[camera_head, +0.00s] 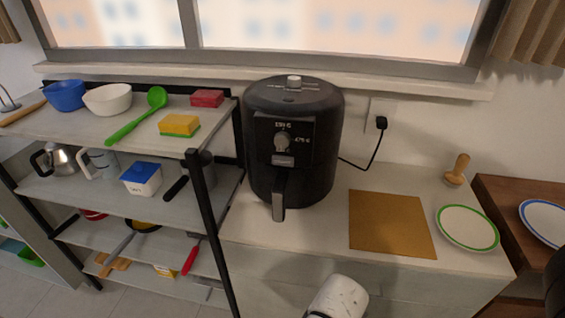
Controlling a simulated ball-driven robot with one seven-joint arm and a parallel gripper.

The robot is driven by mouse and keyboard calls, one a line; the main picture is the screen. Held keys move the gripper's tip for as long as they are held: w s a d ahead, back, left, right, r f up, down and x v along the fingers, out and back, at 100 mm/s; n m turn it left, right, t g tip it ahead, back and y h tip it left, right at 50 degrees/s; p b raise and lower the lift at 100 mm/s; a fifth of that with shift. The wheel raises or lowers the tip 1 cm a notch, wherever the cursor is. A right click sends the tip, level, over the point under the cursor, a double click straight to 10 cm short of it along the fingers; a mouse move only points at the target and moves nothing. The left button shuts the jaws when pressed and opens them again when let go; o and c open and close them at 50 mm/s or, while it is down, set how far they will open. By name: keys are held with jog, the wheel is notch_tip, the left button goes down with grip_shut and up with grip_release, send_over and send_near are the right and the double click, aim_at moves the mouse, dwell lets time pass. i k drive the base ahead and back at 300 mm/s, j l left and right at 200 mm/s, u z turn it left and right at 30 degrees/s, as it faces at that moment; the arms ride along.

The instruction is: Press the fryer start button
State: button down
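The fryer (318,150) is a black, rounded air fryer standing upright on the counter in the middle of the view. Its front panel carries a round knob (281,140) with small markings. A small light rectangular piece (283,160) sits just below the knob. I cannot tell which of these is the start button. The drawer handle (278,200) points toward me. A white rounded part of my arm shows at the bottom edge, in front of the counter and apart from the fryer. My gripper's fingers are not visible.
A brown board (391,223) and a green-rimmed plate (467,228) lie on the counter right of the fryer. A black cord (377,145) runs to a wall socket. An open shelf (125,195) with bowls and sponges stands close on the left. Counter before the board is bare.

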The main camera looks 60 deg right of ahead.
aim_at(277, 160)
jog(key=k, duration=1.2)
jog(key=z, duration=2)
jog(key=k+j, duration=0.1)
jog(key=j, duration=0.35)
jog(key=k+j, duration=0.15)
jog(key=j, duration=0.25)
jog(key=k+j+z, duration=0.1)
jog(key=j, duration=0.35)
jog(key=k+j, duration=0.15)
jog(key=j, duration=0.25)
